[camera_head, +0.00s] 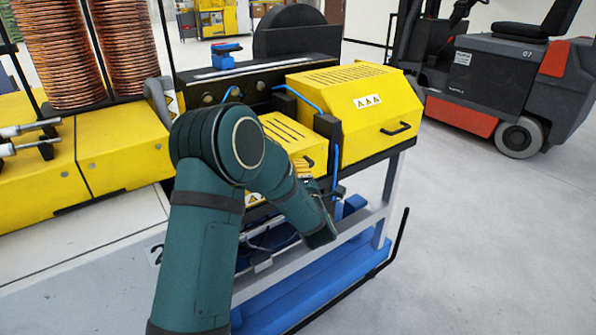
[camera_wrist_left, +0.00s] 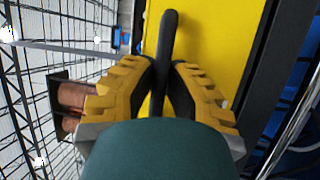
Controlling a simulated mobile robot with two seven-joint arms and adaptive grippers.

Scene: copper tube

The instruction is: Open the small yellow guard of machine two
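The small yellow guard (camera_head: 290,137) of the machine is a slotted yellow cover, and it looks closed. Its dark handle (camera_head: 309,160) is on the front face. My left arm reaches across in front of the guard, and its forearm hides part of the guard's front and most of the gripper. In the left wrist view, the black handle (camera_wrist_left: 167,45) runs between the two yellow-tipped fingers of my left gripper (camera_wrist_left: 166,72). The fingers are drawn in close on both sides of the handle and appear shut on it, against the yellow face (camera_wrist_left: 215,45). My right gripper is not in view.
A larger yellow guard (camera_head: 355,95) with its own handle stands just right of the small one. Blue hoses (camera_head: 336,165) run between them. A blue and grey frame (camera_head: 330,275) lies below. A forklift (camera_head: 500,80) stands at right; the floor before it is clear.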

